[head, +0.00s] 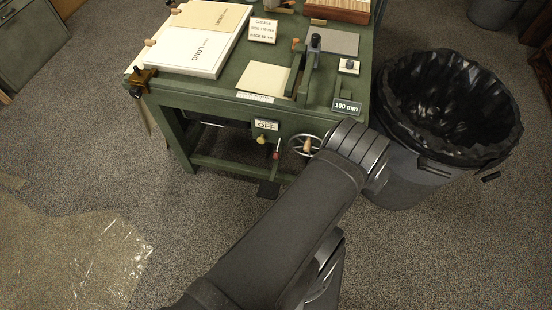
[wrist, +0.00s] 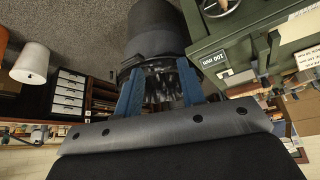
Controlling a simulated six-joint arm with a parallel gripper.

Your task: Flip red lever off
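A small red lever (head: 276,154) hangs at the front of the green table in the head view, below a white OFF sign (head: 266,125). A pale yellow knob (head: 262,140) is just left of it. In the wrist view my gripper (wrist: 160,68) has its two blue fingers spread apart with nothing between them; the black bin shows beyond. The lever is not seen in the wrist view. In the head view my arm ends right of the lever, in front of the handwheel's right side, and my gripper is hidden there.
A spoked handwheel (head: 293,145) sits right of the lever, close to my arm. A bin with a black liner (head: 440,100) stands right of the table. The floor at left is mostly clear, with a plastic sheet (head: 75,260).

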